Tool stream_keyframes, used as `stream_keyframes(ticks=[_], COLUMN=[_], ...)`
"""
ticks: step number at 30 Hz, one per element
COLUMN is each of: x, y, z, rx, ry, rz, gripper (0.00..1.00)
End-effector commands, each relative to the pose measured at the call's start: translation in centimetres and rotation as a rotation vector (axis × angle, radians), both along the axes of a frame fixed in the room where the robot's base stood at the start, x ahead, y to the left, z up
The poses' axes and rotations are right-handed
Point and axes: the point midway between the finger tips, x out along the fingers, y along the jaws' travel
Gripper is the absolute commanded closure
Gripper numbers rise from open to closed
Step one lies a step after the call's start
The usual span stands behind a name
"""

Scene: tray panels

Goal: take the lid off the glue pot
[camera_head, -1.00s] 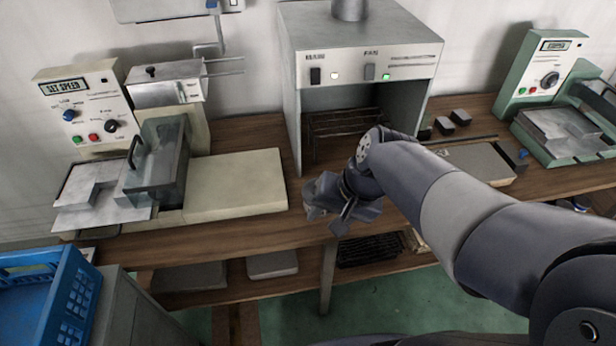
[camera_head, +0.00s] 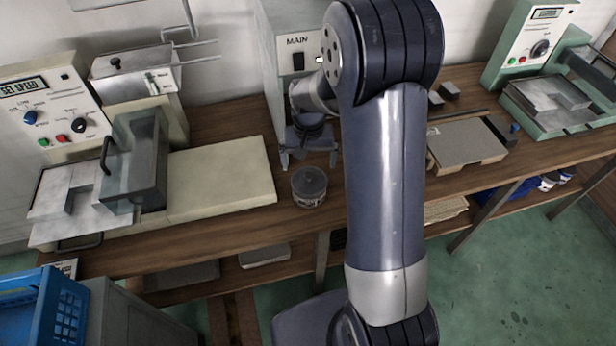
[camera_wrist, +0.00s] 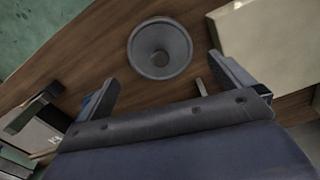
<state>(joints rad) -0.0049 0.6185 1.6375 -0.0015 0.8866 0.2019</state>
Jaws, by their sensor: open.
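The glue pot (camera_head: 309,193) is a small round grey pot standing on the wooden bench, right of the cream machine base. Its round grey top, with a small darker centre, faces up in the wrist view (camera_wrist: 160,48); I take this as the lid on the pot. My gripper (camera_head: 308,160) is open and empty, behind the pot in the head view and apart from it. In the wrist view, the fingers of my gripper (camera_wrist: 162,72) spread on both sides, with the pot beyond and between their tips.
The cream machine with a SET SPEED panel (camera_head: 35,107) stands left. A grey hood cabinet (camera_head: 270,60) is behind my arm. A tray panel (camera_head: 465,143) and a green machine (camera_head: 540,110) are right. A blue crate (camera_head: 40,310) is at lower left. Bench around the pot is clear.

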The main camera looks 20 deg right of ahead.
Motion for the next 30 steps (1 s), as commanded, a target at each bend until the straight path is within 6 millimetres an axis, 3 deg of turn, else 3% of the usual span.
stream_keyframes(ticks=[18,27,30], x=[-0.1,0.0,0.0], y=[-0.1,-0.1,-0.1], z=[-6.1,-6.5,-6.5], rx=[0.001,0.001,0.001], ry=[0.002,-0.001,-0.001], rz=[0.0,0.0,0.0], gripper=[0.0,0.0,0.07])
